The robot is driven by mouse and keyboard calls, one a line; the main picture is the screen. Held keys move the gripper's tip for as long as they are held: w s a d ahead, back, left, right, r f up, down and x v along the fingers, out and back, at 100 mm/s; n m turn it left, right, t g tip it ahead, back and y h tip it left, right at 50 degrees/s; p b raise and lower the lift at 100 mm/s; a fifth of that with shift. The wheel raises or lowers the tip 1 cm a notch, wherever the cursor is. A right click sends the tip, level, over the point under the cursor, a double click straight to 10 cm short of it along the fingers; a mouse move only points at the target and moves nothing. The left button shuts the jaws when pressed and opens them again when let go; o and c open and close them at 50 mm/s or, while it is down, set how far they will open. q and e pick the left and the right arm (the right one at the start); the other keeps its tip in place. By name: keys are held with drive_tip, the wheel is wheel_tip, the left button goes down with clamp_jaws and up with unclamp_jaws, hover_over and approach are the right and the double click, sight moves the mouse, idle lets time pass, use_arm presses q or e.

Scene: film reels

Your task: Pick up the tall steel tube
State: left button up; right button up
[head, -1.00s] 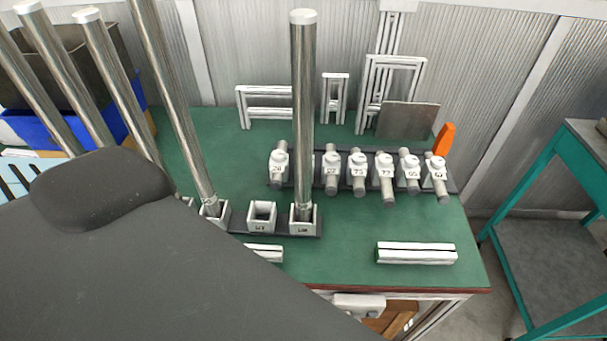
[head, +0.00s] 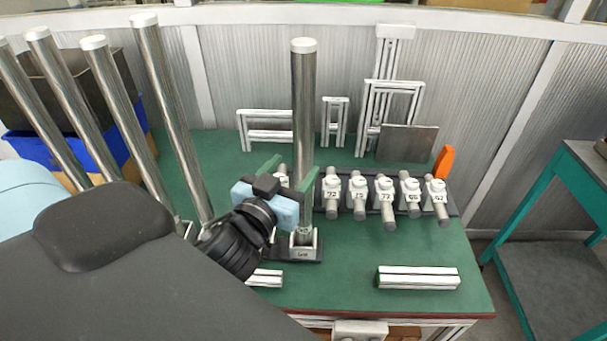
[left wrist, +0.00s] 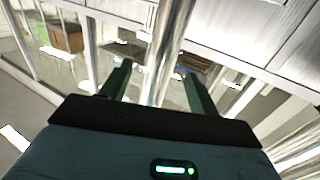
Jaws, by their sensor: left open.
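In the left wrist view the tube (left wrist: 167,50) runs between the two open fingers of my left gripper (left wrist: 158,80). I cannot tell whether either finger touches it. The gripper body hides part of the socket row. My right gripper is not in view.
Several more capped steel tubes (head: 170,110) stand at the left. A rack of numbered white clamps with short rods (head: 386,190) lies right of the tube. White frames (head: 392,95) and a metal plate (head: 408,143) stand behind. A white profile (head: 418,277) lies at the front right.

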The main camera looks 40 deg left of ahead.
sight(308, 150)
use_arm(q)
drive_tip(key=shift+w+a, duration=0.2)
drive_tip(key=shift+w, duration=1.05)
drive_tip(key=shift+w+a, duration=0.1)
drive_tip(key=shift+w, duration=0.1)
drive_tip(key=w, duration=0.2)
drive_tip(key=w+p, duration=0.1)
drive_tip(key=w, duration=0.1)
drive_tip(key=shift+a, duration=0.35)
drive_tip(key=shift+w, duration=0.35)
drive_tip(key=shift+f, duration=0.1)
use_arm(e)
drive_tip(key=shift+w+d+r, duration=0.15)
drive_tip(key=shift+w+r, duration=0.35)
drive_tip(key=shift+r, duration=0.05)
use_arm(q)
drive_tip(key=shift+c, duration=0.9)
clamp_jaws()
